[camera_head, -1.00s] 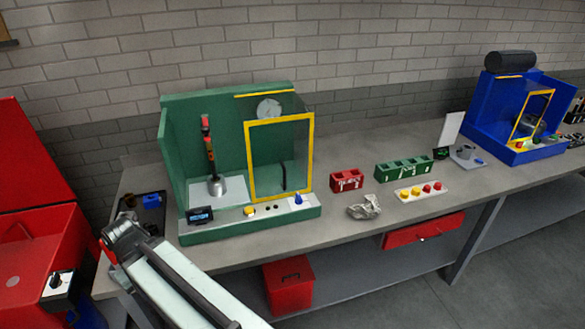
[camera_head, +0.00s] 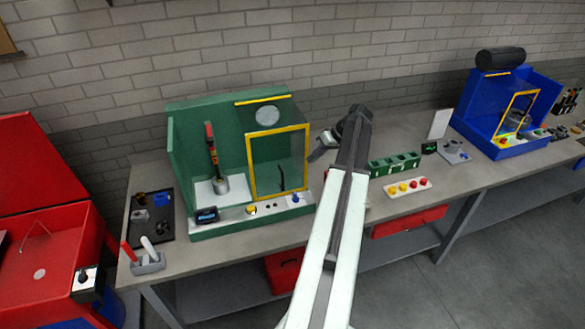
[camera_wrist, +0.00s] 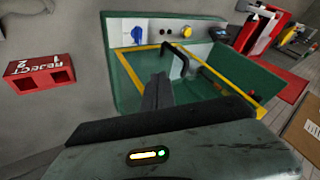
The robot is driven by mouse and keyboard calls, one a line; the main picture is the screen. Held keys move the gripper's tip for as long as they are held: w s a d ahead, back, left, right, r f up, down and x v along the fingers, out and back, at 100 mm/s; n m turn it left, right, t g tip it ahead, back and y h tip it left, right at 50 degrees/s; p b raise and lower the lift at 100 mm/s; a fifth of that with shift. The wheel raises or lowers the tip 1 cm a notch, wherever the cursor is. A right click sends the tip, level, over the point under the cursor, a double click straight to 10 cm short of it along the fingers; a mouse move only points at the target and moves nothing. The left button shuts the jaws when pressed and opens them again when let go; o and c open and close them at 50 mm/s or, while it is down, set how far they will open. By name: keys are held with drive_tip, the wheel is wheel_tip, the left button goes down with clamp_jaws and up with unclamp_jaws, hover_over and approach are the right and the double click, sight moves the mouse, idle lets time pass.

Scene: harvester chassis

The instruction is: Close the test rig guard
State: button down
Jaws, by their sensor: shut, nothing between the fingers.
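The green test rig (camera_head: 180,150) stands on the bench, left of centre in the head view. Its yellow-framed clear guard (camera_head: 251,175) covers the right part of the front. The left part is open, showing a red and black upright tool (camera_head: 211,150) on a metal base. A black handle (camera_head: 281,177) is on the guard; it also shows in the wrist view (camera_wrist: 175,56). My gripper (camera_head: 318,152) is just right of the rig. In the wrist view my gripper (camera_wrist: 158,82) is shut and empty, pointing toward the guard and handle. Contact with the guard cannot be told.
A blue rig (camera_head: 480,110) stands far right. A green rack (camera_head: 394,164) and button strip (camera_head: 408,188) lie right of my arm. A red reject bin (camera_wrist: 40,73) shows in the wrist view. A dark tray (camera_head: 153,215) and red machine (camera_head: 45,240) are at left.

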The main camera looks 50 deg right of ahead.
drive_tip(key=b+x, duration=0.6)
drive_tip(key=x, duration=0.1)
drive_tip(key=b+x, duration=0.3)
drive_tip(key=shift+s+d+f, duration=0.25)
drive_tip(key=shift+d+f, duration=0.1)
drive_tip(key=shift+f, duration=0.15)
drive_tip(key=a, duration=0.1)
drive_tip(key=w+a, duration=0.1)
drive_tip(key=a+r+p, duration=0.1)
drive_tip(key=shift+w+a+r, duration=0.1)
drive_tip(key=shift+w+a, duration=0.05)
drive_tip(key=shift+a, duration=0.1)
